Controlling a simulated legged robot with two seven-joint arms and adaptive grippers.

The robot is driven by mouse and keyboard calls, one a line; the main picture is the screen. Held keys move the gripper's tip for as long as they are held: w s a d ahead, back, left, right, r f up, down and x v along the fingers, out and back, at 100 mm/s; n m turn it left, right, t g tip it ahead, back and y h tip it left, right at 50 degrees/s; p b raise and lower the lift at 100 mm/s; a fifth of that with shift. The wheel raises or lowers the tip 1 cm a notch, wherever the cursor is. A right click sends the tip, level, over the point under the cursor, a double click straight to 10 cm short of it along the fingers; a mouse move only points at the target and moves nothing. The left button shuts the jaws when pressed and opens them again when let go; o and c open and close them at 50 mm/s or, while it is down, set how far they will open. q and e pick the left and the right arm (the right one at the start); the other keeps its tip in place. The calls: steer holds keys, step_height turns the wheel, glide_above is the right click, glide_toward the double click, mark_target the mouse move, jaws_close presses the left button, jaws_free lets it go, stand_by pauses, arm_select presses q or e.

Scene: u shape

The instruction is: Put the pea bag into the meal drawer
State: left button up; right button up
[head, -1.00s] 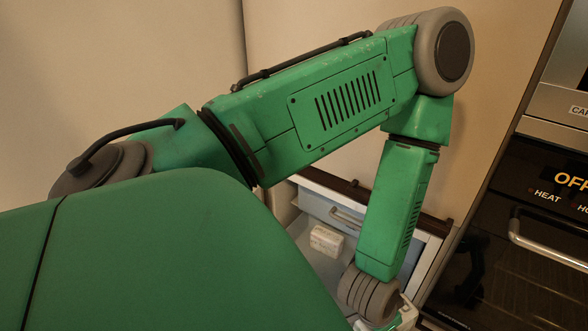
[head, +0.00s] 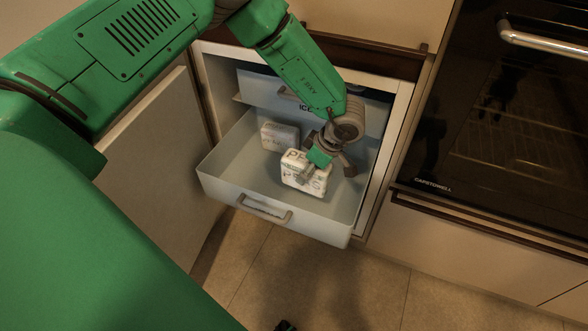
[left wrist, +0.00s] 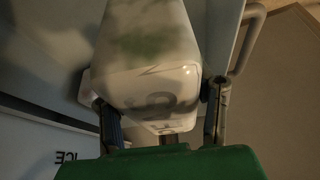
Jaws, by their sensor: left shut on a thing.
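The pea bag (head: 303,172) is a white block-like pack with lettering, in the head view inside or just over the open drawer (head: 228,188). My left gripper (head: 324,168) is shut on it from above. In the left wrist view the pea bag (left wrist: 152,75) sits between the two fingers (left wrist: 160,115). I cannot tell whether the bag touches the drawer floor. The drawer's front bears a handle, and I read no label on it. My right gripper is not in view.
Another pale pack (head: 279,136) lies in the drawer, left of and behind the pea bag. A closed upper drawer marked ICE (head: 290,98) sits above and behind. The cabinet door (head: 150,150) stands open at left, and an oven (head: 490,140) is at right.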

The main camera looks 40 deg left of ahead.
arm_select(q)
steer(key=shift+w+f+n, duration=0.1)
steer(key=shift+f+n, duration=0.2)
steer(key=shift+f, duration=0.05)
steer(key=shift+f+b, duration=0.35)
steer(key=shift+b, duration=0.05)
step_height(320, 180, down, 9)
steer(key=b, duration=0.4)
steer(key=shift+f, duration=0.1)
steer(key=o, duration=1.5)
